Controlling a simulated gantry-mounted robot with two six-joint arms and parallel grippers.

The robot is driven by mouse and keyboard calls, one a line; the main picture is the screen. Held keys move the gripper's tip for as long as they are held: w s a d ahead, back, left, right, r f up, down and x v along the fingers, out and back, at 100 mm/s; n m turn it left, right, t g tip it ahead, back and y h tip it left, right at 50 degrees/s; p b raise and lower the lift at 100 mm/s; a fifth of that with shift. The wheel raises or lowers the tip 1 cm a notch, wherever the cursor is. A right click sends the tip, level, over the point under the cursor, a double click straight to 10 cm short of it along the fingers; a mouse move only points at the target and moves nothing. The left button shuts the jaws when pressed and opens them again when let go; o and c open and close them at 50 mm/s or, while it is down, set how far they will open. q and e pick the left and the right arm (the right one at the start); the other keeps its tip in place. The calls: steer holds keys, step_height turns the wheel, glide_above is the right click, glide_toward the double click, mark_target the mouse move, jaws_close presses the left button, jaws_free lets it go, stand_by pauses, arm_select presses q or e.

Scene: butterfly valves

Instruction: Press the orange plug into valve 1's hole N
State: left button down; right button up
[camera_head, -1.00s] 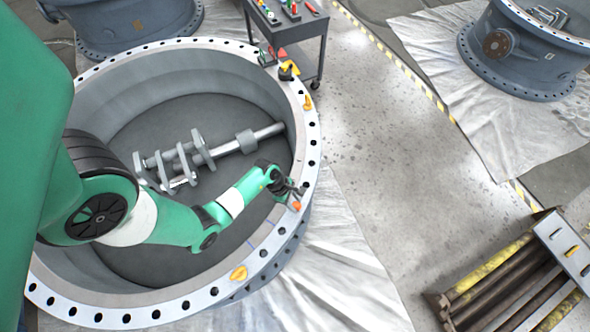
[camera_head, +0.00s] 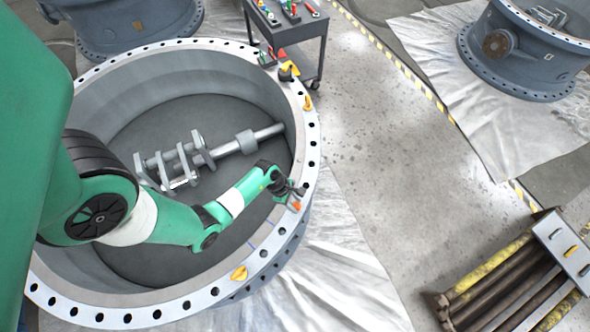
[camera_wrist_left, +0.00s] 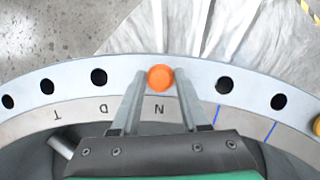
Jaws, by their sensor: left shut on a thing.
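The orange plug (camera_head: 296,206) is at the right side of valve 1's flange (camera_head: 313,160) in the head view. My left gripper (camera_head: 298,197) is over the flange there. In the left wrist view its two fingers are shut on the plug (camera_wrist_left: 160,77), one on each side. The plug's round orange top is in line with the letter N (camera_wrist_left: 158,109) on the inner ring. The hole at N is hidden under the plug, and I cannot tell how deep the plug sits. My right gripper is not in view.
Open dark holes (camera_wrist_left: 98,77) and (camera_wrist_left: 224,85) flank the plug. Yellow pieces (camera_head: 239,272) and (camera_head: 307,103) lie on the flange. A grey shaft with arms (camera_head: 200,158) is inside the valve. A tool cart (camera_head: 298,45) stands behind it.

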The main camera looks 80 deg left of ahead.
arm_select(q)
steer(key=shift+f, duration=0.15)
steer(key=shift+f+b, duration=0.35)
steer(key=shift+f, duration=0.2)
stand_by(0.6)
steer(key=shift+f, duration=0.15)
stand_by(0.3)
steer(key=shift+f, duration=0.4)
jaws_free()
steer(key=shift+r, duration=0.1)
steer(key=shift+r, duration=0.1)
